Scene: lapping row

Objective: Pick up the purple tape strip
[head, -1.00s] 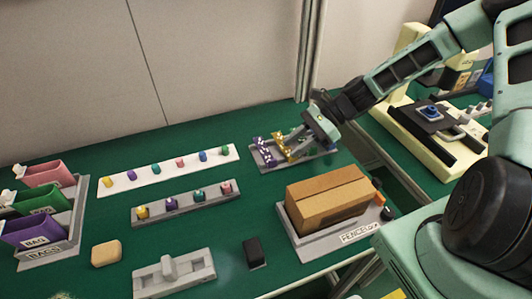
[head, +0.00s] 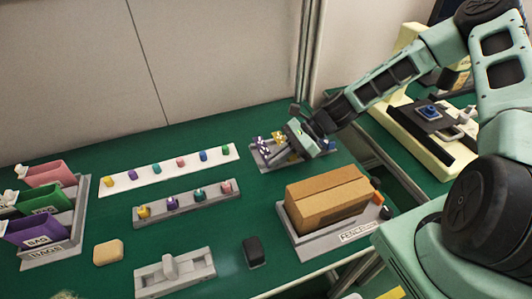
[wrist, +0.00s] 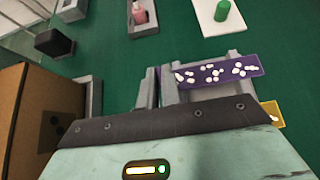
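The purple tape strip (head: 262,145), with white spots, stands at the left end of the small grey rack (head: 259,163) at the back right of the table. In the wrist view the strip (wrist: 215,72) lies across the upper middle, just beyond the dark palm edge. My gripper (head: 273,157) reaches down from the right, its fingers low over the rack beside the strip. The wrist view shows grey finger-like parts (wrist: 147,90) near the strip's left end, hard to tell from the grey rack. I cannot tell whether they touch the strip or how wide they stand.
A yellow strip (head: 279,137) stands right of the purple one, and a blue piece (head: 330,145) is at the rack's right end. A cardboard box (head: 328,198) sits in front. Rows of coloured pegs (head: 186,203) lie left. Green table is clear between them.

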